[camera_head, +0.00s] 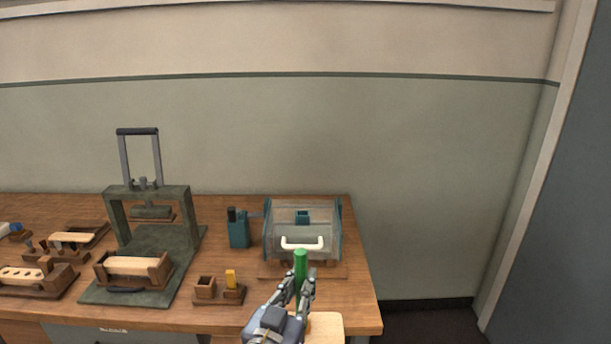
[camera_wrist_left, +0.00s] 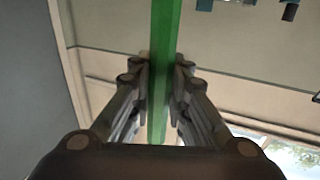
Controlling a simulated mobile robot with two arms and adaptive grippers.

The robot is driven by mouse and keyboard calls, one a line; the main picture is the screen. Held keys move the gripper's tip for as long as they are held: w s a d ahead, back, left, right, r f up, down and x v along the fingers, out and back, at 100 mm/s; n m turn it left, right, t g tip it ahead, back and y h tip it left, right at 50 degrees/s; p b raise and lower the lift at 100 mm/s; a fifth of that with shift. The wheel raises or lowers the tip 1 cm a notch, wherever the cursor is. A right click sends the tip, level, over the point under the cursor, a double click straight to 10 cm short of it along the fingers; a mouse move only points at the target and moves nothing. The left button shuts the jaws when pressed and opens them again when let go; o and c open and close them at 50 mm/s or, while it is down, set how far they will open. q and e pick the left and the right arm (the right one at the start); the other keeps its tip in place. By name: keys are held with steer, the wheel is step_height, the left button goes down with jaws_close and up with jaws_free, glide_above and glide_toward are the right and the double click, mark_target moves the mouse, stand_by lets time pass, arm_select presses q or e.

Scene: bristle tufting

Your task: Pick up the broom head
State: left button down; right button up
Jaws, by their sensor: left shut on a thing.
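My left gripper (camera_head: 302,281) is at the front right of the bench, shut on an upright green rod (camera_head: 301,263). In the left wrist view the green rod (camera_wrist_left: 159,70) runs between the two fingers (camera_wrist_left: 157,85). Several pale wooden blocks could be the broom head, and I cannot tell which. One block (camera_head: 132,265) sits in a brown cradle on the press base. A block with holes (camera_head: 22,274) lies in a holder at the far left, and another block (camera_head: 70,238) lies behind it. These are well left of my left gripper. My right gripper is not in view.
A dark green press (camera_head: 148,192) with a raised handle stands on the wooden bench (camera_head: 215,318). A clear box (camera_head: 303,217) with a white handle is behind my gripper. A teal device (camera_head: 239,229) and a small brown two-part holder (camera_head: 206,289) stand between. A pale board (camera_head: 327,326) is at the front edge.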

arm_select(q)
steer(key=s+a+f+n+t+y, duration=0.1)
steer(key=s+a+f+n+y, duration=0.15)
steer(key=s+a, duration=0.45)
steer(key=s+a+f+n+y, duration=0.2)
steer(key=s+a+y, duration=0.15)
steer(key=a, duration=0.75)
steer(key=d+r+m+g+h, duration=0.2)
steer(key=d+m+g+h, duration=0.7)
steer(key=d+m+h, duration=0.4)
steer(key=d+h, duration=0.2)
steer(key=d, duration=0.1)
steer(key=shift+w+d+r+g+h, duration=0.25)
steer(key=shift+w+d+g+h, duration=0.1)
steer(key=shift+w+g+h, duration=0.05)
steer(key=shift+f, duration=0.1)
